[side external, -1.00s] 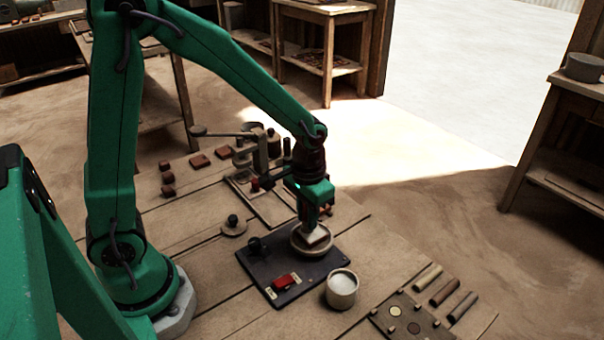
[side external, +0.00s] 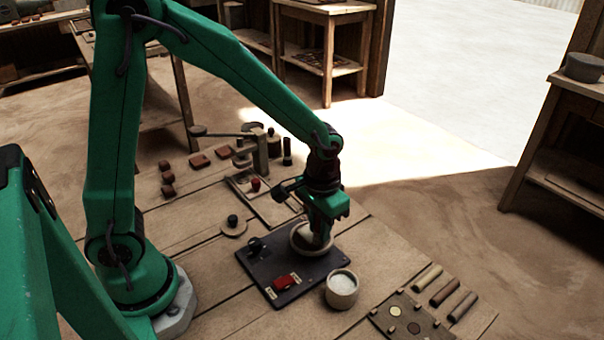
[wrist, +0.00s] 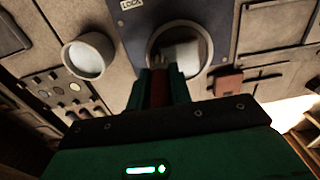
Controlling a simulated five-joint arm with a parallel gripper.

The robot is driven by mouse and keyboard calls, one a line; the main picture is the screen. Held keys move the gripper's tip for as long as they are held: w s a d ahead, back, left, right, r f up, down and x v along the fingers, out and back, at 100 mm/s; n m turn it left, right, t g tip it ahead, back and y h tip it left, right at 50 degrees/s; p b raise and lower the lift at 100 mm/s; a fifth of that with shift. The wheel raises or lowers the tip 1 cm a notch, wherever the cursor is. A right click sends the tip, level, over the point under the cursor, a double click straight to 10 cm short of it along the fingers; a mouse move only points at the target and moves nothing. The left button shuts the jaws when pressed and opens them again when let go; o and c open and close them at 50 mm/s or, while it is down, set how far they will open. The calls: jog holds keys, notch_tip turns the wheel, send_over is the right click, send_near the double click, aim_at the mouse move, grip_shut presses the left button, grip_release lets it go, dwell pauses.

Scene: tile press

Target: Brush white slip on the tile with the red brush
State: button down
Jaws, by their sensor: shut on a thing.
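My gripper (side external: 320,228) is shut on the red brush (wrist: 158,90), whose red handle stands between the jaws in the wrist view. The gripper is low over a round pale dish (side external: 299,246) on a dark board. In the wrist view a whitish tile face (wrist: 182,52) shows inside the dish, just beyond the brush tip. The gripper hides most of the dish in the side view, and I cannot tell whether the bristles touch the tile. A round cup of white slip (side external: 341,287) stands beside the board; it also shows in the wrist view (wrist: 88,56).
The dark board (side external: 262,268) carries a red switch (side external: 286,281) and a black knob (side external: 255,245). A lidded disc (side external: 233,227) and a press (side external: 260,155) stand behind. Coloured bars (side external: 444,292) and a dark plate (side external: 385,322) lie at the right front. A reddish block (wrist: 228,82) is near the dish.

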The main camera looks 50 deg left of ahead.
jog(key=shift+d+r, duration=0.15)
jog(key=shift+r, duration=3.9)
jog(key=shift+d, duration=0.1)
